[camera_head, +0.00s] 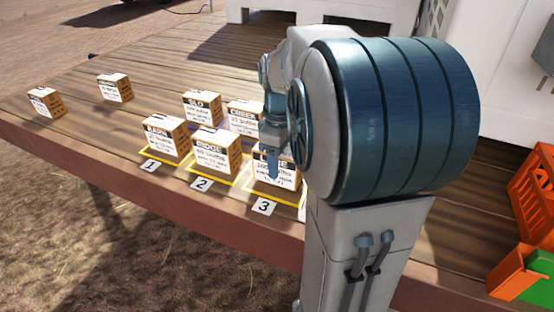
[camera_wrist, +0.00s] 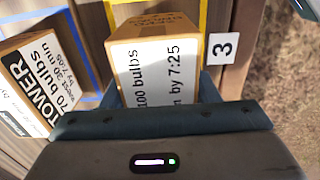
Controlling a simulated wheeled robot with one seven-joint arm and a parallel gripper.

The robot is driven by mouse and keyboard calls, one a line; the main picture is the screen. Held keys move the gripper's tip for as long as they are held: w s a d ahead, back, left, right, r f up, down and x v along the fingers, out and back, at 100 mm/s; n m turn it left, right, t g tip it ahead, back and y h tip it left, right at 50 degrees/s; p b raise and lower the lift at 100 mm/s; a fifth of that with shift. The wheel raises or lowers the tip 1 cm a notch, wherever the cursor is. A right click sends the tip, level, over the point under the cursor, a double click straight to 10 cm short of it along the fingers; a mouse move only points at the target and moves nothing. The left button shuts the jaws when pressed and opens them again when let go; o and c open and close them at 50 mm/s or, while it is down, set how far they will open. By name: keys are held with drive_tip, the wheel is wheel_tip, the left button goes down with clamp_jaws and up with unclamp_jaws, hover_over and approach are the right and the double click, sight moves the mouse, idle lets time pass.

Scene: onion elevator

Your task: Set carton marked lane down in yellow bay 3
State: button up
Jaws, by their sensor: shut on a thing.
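The carton marked LANE (camera_head: 284,177) is in yellow bay 3 (camera_head: 293,201) in the head view, upright, its name partly covered by my gripper. My gripper (camera_head: 272,172) is shut on it from above. In the wrist view the carton (camera_wrist: 155,72) sits between the two fingers, showing "100 bulbs" and "by 7:25". The yellow line of bay 3 (camera_wrist: 203,14) and its number 3 tag (camera_wrist: 222,48) show beside it. Whether the carton's base touches the boards cannot be told. My arm hides the right side of the bay.
The BARN carton (camera_head: 165,137) stands in bay 1 and the RIDGE carton (camera_head: 215,152) in bay 2. Several cartons stand behind and left. A TOWER carton (camera_wrist: 40,75) is close by in the wrist view, at a blue outline. Orange crates (camera_head: 535,190) are at the right.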

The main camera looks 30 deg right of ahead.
drive_tip(key=shift+f, duration=0.5)
drive_tip(key=shift+f, duration=0.1)
drive_tip(key=shift+f, duration=0.15)
drive_tip(key=o, duration=1.3)
